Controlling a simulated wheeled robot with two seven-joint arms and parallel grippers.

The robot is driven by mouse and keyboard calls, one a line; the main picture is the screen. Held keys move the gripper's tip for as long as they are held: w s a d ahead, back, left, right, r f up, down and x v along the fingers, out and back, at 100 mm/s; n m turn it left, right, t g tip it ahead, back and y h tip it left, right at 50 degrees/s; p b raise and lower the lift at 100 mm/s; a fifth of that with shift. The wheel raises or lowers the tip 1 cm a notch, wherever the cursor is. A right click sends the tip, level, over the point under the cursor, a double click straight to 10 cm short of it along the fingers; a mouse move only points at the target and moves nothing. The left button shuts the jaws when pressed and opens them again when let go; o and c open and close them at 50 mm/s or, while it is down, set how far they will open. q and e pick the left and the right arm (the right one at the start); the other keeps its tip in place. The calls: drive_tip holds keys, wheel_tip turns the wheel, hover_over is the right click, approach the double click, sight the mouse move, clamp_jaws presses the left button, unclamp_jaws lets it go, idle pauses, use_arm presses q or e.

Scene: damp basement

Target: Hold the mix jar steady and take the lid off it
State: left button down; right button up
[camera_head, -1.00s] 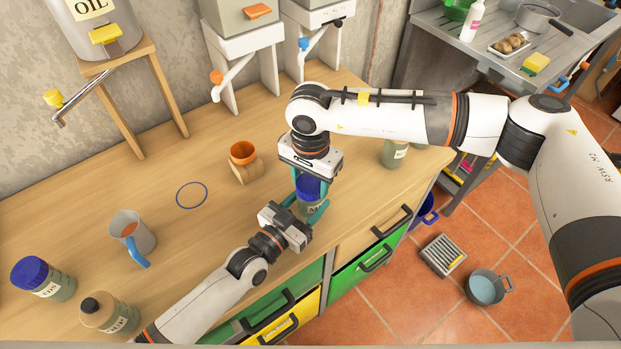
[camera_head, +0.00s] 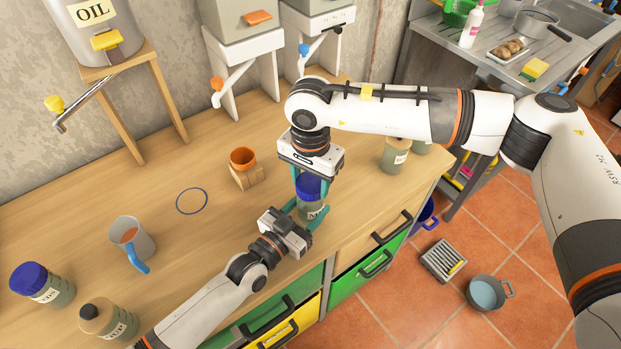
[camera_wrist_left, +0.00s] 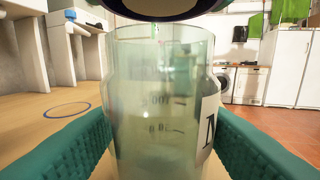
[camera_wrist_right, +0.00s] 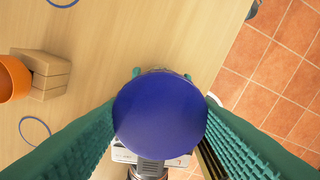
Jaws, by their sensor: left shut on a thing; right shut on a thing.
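The mix jar (camera_head: 311,212) is clear greenish glass with a white label, upright near the bench's front edge. My left gripper (camera_head: 304,219) is shut on its body; in the left wrist view the teal fingers flank the glass (camera_wrist_left: 150,110). The blue lid (camera_head: 309,186) is held by my right gripper (camera_head: 310,190), which comes down from above. In the right wrist view the lid (camera_wrist_right: 160,115) sits between the teal fingers and hides most of the jar. In the left wrist view the lid (camera_wrist_left: 155,8) is just above the jar's open rim, apart from it.
An orange cup (camera_head: 242,158) on a wooden block, a blue ring (camera_head: 192,201) and a grey mug (camera_head: 132,243) are on the bench. Other jars stand at front left (camera_head: 42,284) and (camera_head: 108,318) and at right (camera_head: 395,154).

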sight(311, 183)
drive_tip(key=shift+r, duration=2)
use_arm(q)
drive_tip(key=shift+c, duration=2.4)
unclamp_jaws()
